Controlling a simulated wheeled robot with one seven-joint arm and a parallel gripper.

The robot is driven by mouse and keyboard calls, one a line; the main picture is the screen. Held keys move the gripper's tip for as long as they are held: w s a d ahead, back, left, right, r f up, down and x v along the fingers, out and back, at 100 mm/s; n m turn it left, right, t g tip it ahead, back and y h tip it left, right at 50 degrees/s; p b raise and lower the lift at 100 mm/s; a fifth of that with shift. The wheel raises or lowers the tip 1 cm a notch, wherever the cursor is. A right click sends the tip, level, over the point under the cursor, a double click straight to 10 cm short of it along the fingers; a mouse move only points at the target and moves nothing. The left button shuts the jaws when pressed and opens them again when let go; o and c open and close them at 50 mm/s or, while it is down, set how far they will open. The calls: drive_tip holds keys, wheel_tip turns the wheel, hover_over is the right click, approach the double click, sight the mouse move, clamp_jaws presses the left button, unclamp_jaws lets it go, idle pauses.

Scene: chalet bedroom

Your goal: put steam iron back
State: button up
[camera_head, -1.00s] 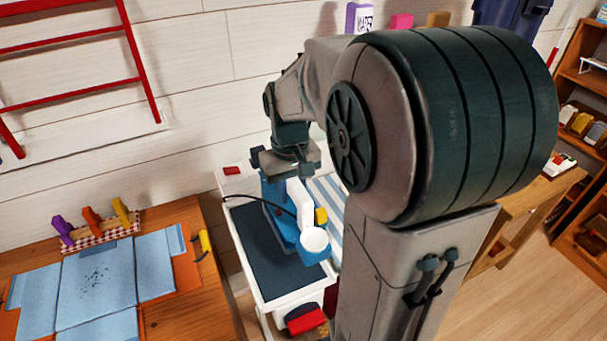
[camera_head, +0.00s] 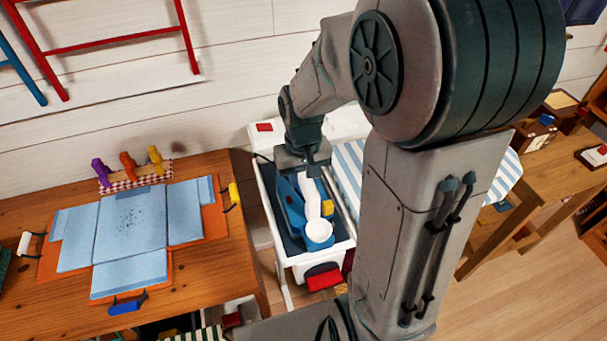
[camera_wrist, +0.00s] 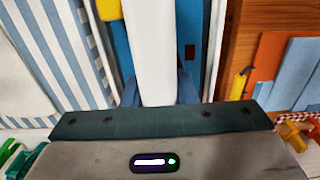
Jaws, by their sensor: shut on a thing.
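The steam iron (camera_head: 291,208) is blue with a white handle (camera_head: 311,196), a yellow part and a round white end. In the head view it is over the dark top of a white stand (camera_head: 341,247). My gripper (camera_head: 305,174) is above its far end and shut on it. In the wrist view the white handle (camera_wrist: 152,50) runs between my fingers (camera_wrist: 158,88), with blue body (camera_wrist: 191,22) beside it. My fingertips are partly hidden in the head view. I cannot tell whether the iron touches the dark top.
A wooden table (camera_head: 215,262) with a blue cloth (camera_head: 133,220) and a rack of coloured-handled tools (camera_head: 135,178) stands at left. A blue-and-white striped cover (camera_head: 348,164) lies right of the stand. A red item (camera_head: 324,278) is at the stand's front. Open floor shows at lower right.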

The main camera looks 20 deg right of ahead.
drive_tip(key=o, duration=1)
drive_tip(key=shift+f, duration=0.1)
wheel_tip(320, 180, up, 12)
drive_tip(key=shift+r, duration=0.1)
drive_tip(key=s+t, duration=0.1)
drive_tip(key=s, duration=0.2)
drive_tip(key=s+f+t, duration=0.1)
drive_tip(key=s, duration=0.3)
drive_tip(key=s+f+t, duration=0.1)
drive_tip(key=s, duration=0.3)
